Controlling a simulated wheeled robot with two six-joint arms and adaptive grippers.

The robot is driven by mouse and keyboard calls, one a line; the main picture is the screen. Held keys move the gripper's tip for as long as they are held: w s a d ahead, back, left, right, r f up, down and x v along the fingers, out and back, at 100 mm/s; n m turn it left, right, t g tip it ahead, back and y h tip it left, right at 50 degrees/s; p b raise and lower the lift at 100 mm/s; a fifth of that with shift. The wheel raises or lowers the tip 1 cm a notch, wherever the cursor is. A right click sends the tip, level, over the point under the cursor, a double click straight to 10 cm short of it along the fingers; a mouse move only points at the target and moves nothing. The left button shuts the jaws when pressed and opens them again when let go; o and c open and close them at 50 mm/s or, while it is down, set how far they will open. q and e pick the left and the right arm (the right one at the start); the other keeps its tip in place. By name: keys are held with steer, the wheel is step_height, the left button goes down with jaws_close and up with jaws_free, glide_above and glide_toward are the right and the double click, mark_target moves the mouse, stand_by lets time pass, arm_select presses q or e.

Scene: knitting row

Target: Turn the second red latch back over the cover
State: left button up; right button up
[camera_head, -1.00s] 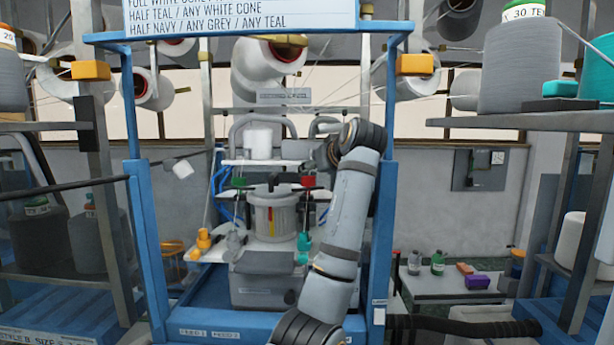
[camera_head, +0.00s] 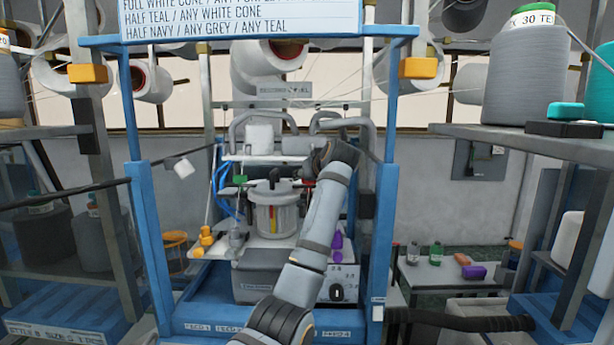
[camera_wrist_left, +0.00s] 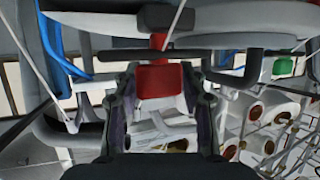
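A red latch (camera_wrist_left: 158,82) shows in the left wrist view, below the edge of a grey round part (camera_wrist_left: 110,22). My left gripper (camera_wrist_left: 160,95) has its two fingers apart, one on each side of the latch. I cannot tell whether they touch it. In the head view my left forearm rises from the bottom middle, and its wrist hides most of the red latch and the gripper. A green latch (camera_head: 240,180) is at the left of the clear round container (camera_head: 275,216), whose grey top is likely the cover. My right gripper is not in view.
Blue frame posts (camera_head: 384,230) stand close on both sides of the machine. Yellow pieces (camera_head: 206,237) are left of the container, purple ones (camera_head: 337,240) right of it. A small table (camera_head: 430,281) with bottles and blocks stands to the right.

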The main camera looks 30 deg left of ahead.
arm_select(q)
steer(key=c, duration=0.7)
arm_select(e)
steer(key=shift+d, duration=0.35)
arm_select(q)
jaws_close()
steer(key=m+t+h+b, duration=0.2)
steer(key=m, duration=0.1)
steer(key=m+t+h+b, duration=0.1)
steer(key=h, duration=0.1)
steer(key=shift+w+d+m+t, duration=0.25)
steer(key=shift+m+t, duration=0.05)
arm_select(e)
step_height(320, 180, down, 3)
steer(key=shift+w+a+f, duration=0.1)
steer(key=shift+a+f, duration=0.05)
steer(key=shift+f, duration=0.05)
